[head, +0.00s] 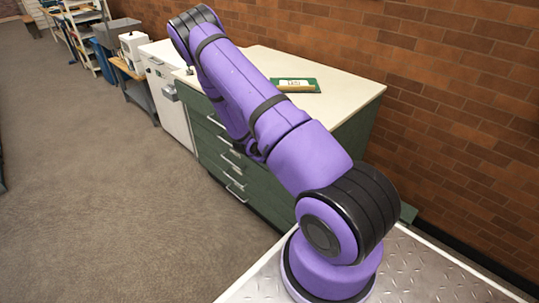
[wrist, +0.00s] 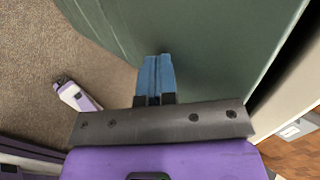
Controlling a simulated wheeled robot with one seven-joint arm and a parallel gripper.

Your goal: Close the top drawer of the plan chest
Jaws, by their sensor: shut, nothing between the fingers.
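The plan chest (head: 265,205) is green with a cream top (head: 345,88) and several drawers with silver handles on its front. My purple arm crosses in front of it in the head view and hides part of the upper drawer fronts. I cannot tell there how far the top drawer stands out. In the wrist view my gripper (wrist: 154,62) has its blue fingers shut together and empty, facing a broad plain green panel (wrist: 215,45) of the chest. I cannot tell whether the fingertips touch it. My gripper is not clearly visible in the head view.
A green item with a pale label (head: 295,85) lies on the chest top. A white cabinet (head: 168,95) stands beside the chest, with a trolley and shelves beyond. A brick wall (head: 450,80) runs behind. The grey-brown floor (head: 110,210) on the left is clear.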

